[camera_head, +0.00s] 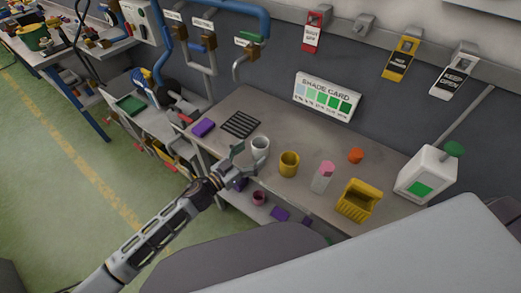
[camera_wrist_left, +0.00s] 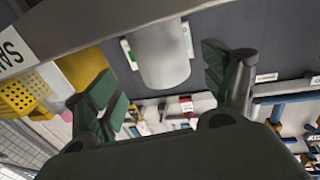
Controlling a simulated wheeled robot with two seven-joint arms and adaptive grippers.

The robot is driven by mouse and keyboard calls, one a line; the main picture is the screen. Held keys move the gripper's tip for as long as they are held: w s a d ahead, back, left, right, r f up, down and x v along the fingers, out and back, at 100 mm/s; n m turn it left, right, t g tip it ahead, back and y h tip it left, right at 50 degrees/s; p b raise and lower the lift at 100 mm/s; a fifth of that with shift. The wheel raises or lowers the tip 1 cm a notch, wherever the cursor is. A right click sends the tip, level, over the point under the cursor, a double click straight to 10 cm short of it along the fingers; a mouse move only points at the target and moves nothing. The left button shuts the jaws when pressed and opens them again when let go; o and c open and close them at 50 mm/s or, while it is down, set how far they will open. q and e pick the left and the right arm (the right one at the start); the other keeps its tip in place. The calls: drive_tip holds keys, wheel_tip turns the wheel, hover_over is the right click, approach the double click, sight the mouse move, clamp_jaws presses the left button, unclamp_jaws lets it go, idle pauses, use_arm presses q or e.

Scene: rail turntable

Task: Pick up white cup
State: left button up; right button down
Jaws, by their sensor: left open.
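The white cup (camera_head: 260,147) stands upright on the workbench, left of the yellow cup (camera_head: 289,164). My left gripper (camera_head: 240,158) is at the bench's front edge, just to the left of the white cup. In the left wrist view the white cup (camera_wrist_left: 162,55) shows large, ahead of and between the two green-padded fingers (camera_wrist_left: 165,85). The fingers are spread wide, with a gap on each side of the cup, and hold nothing. My right gripper is not in view.
A yellow basket (camera_head: 358,200), a pink-capped bottle (camera_head: 322,177), an orange object (camera_head: 356,155) and a white jug (camera_head: 427,174) stand to the right. The shade card (camera_head: 327,97) stands behind.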

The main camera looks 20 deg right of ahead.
sight(255, 151)
use_arm(q)
drive_tip(key=shift+w+d, duration=0.1)
drive_tip(key=shift+d, duration=0.1)
idle(0.3)
drive_tip(key=shift+w+x, duration=0.2)
drive_tip(key=shift+x, duration=2.3)
drive_tip(key=shift+a+f, duration=0.1)
drive_tip(key=c, duration=1)
